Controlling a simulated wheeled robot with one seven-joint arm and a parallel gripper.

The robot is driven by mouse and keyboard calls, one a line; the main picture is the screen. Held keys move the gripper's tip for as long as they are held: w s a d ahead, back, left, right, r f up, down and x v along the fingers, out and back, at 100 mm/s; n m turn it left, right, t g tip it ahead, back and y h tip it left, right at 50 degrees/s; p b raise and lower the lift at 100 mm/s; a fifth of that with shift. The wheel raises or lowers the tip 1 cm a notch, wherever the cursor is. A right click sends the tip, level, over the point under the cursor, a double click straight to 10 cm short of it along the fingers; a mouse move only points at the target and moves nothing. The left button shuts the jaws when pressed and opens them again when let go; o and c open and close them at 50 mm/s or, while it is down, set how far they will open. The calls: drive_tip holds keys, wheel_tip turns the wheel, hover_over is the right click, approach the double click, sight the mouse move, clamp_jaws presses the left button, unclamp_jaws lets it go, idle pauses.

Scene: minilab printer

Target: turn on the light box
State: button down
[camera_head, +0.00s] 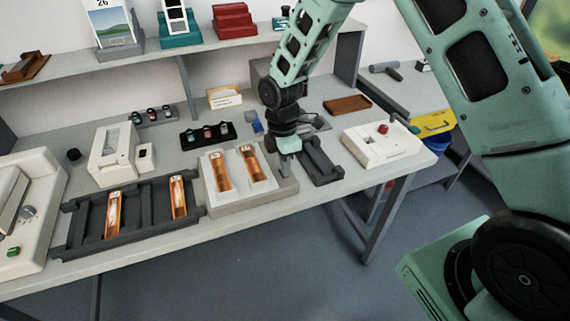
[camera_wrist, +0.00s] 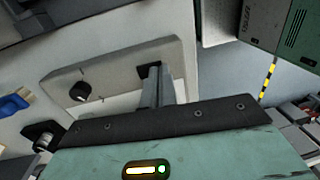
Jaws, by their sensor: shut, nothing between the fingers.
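The light box (camera_head: 282,189) is a low beige box on the bench, with two white panels on top and an orange film strip on each. In the wrist view its beige-grey side panel (camera_wrist: 110,72) carries a black round knob (camera_wrist: 80,92) and a small dark square switch (camera_wrist: 180,71).
A dark film tray (camera_head: 145,212) stands left of the light box, and a dark rail-like holder (camera_head: 322,165) right of it. A white device with a red button (camera_head: 382,129) is near the bench's right end. A black rack (camera_head: 207,135) stands behind the box.

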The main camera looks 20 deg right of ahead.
drive_tip(key=shift+f, duration=0.1)
drive_tip(key=shift+s+f, duration=0.15)
drive_tip(key=shift+f, duration=0.05)
drive_tip(key=shift+w+r, duration=0.15)
drive_tip(key=shift+w, duration=0.75)
drive_tip(key=shift+r+p, duration=0.1)
drive_tip(key=shift+p, duration=0.2)
